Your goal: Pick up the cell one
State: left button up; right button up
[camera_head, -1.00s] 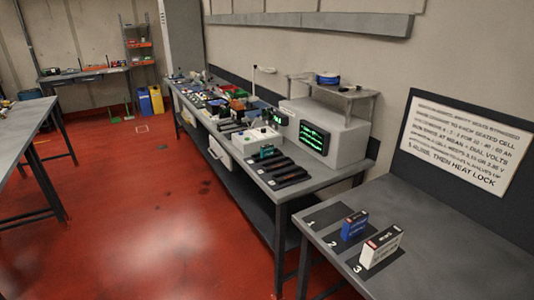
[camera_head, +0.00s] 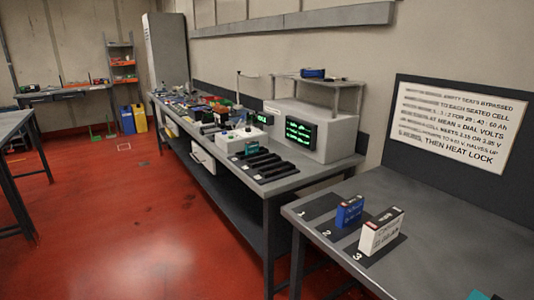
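A dark mat on the near right table carries the white numbers 1, 2 and 3. The spot by number 1 (camera_head: 318,207) is bare. A blue box-shaped cell (camera_head: 349,212) stands upright by number 2. A white cell with a dark and red top (camera_head: 382,233) stands upright by number 3. No cell is visibly labelled one. A small teal block (camera_head: 251,148) stands at the dark slotted trays (camera_head: 268,165) on the long bench; I cannot tell whether it is a cell. Neither of my grippers is in view.
A lit green-screen unit (camera_head: 301,132) stands behind the trays under a raised shelf. A sign board (camera_head: 458,120) leans behind the near table (camera_head: 440,240). A teal piece (camera_head: 482,296) is cut off at the bottom edge. The red floor at left is clear.

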aim_at(252, 148)
jog(key=z, duration=0.4)
jog(key=i+j+z, duration=0.1)
jog(key=z, duration=0.3)
jog(key=j+z, duration=0.2)
jog(key=z, duration=0.15)
jog(key=i+j+z, duration=0.1)
jog(key=z, duration=0.3)
jog(key=j+z, duration=0.3)
jog(key=j, duration=0.25)
jog(key=j+z, duration=0.25)
jog(key=j, duration=0.3)
jog(key=j+z, duration=0.3)
jog(key=j, duration=0.2)
jog(key=k+j+z, duration=0.3)
jog(key=j, duration=0.2)
jog(key=k+j, duration=0.1)
jog(key=j, duration=0.3)
jog(key=j+z, duration=0.1)
jog(key=j, duration=0.3)
jog(key=k+j, duration=0.2)
jog(key=j, duration=0.2)
jog(key=k+j, duration=0.1)
jog(key=j, duration=0.3)
jog(key=k+j+z, duration=0.1)
jog(key=j, duration=0.3)
